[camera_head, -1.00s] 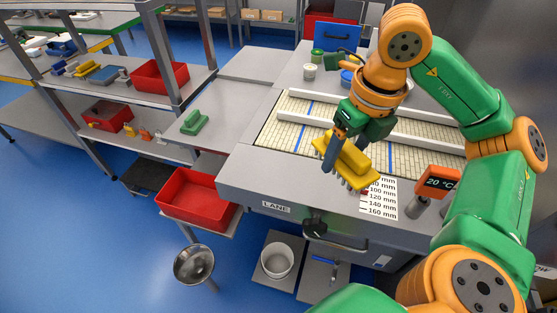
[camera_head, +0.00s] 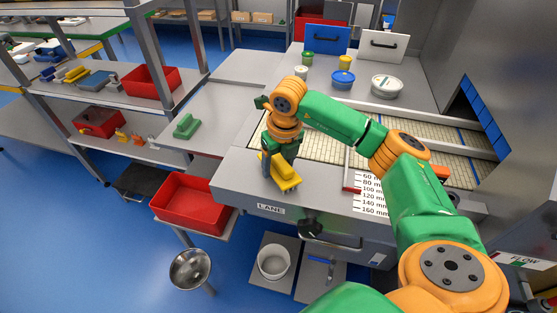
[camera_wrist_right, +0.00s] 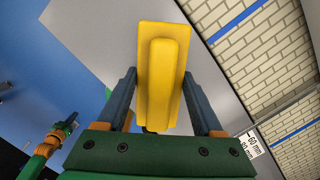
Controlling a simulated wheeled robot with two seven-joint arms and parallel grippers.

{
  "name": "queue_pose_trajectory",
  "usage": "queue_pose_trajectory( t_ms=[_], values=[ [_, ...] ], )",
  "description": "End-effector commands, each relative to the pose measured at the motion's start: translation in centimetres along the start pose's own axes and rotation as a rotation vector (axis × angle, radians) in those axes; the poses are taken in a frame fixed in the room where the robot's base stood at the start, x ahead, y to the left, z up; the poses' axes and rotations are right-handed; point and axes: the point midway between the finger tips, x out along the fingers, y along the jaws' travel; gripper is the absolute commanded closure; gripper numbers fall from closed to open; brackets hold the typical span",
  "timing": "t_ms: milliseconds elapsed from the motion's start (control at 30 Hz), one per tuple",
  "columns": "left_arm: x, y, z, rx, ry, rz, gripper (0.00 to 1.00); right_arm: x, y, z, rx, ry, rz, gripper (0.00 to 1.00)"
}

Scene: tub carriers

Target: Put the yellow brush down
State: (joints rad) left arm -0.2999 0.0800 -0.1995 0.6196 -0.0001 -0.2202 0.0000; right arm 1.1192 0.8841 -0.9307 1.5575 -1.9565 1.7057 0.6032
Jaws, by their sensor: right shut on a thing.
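The yellow brush (camera_head: 287,175) is in my right gripper (camera_head: 277,158), over the front left part of the grey lane table near its front edge. In the right wrist view the yellow brush (camera_wrist_right: 160,80) lies between the two fingers of the right gripper (camera_wrist_right: 165,90), its back and raised grip facing the camera. I cannot tell whether its bristles touch the surface. A small part of my left arm, with what looks like the left gripper (camera_wrist_right: 68,122), shows at the lower left of the right wrist view, too small to read its jaws.
A green brush-like block (camera_head: 187,127) lies on the grey side bench (camera_head: 225,118) to the left. A red bin (camera_head: 187,202) stands below it. Tubs, including a blue-lidded one (camera_head: 343,79), stand at the back. A belt (camera_head: 322,148) with rails crosses the table.

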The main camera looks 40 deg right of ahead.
Motion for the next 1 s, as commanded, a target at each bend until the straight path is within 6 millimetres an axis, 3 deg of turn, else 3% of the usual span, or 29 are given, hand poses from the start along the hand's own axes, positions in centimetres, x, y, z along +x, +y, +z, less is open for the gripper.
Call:
queue_pose_trajectory(
  t_ms=[133,167,233,267,567,667,867,1000],
  values=[
    [0.2,0.0,0.0,0.000,0.000,0.000,1.00,0.1,0.0,0.0,0.000,-0.001,0.000,0.76],
    [0.2,0.0,0.0,0.000,0.000,0.000,1.00,0.1,0.0,0.0,0.000,-0.001,0.000,0.24],
    [0.1,0.0,0.0,0.000,0.000,0.000,1.00,0.1,0.0,0.0,0.000,-0.001,0.000,0.05],
    [0.1,0.0,0.0,0.000,0.000,0.000,1.00,0.1,0.0,0.0,0.000,-0.001,0.000,0.02],
    [0.2,0.0,0.0,0.001,0.000,0.000,1.00,-0.2,0.0,0.0,0.001,-0.002,0.001,0.02],
    [0.6,0.0,0.0,0.001,0.000,0.000,1.00,-1.3,0.0,0.1,0.001,-0.006,0.003,0.02],
    [1.8,0.0,0.1,0.001,0.001,0.000,1.00,-6.6,0.0,0.1,0.001,-0.010,0.003,0.02],
    [1.0,0.0,0.1,0.001,0.001,0.000,1.00,-10.4,0.0,0.1,0.000,-0.006,0.000,0.02]
  ],
)
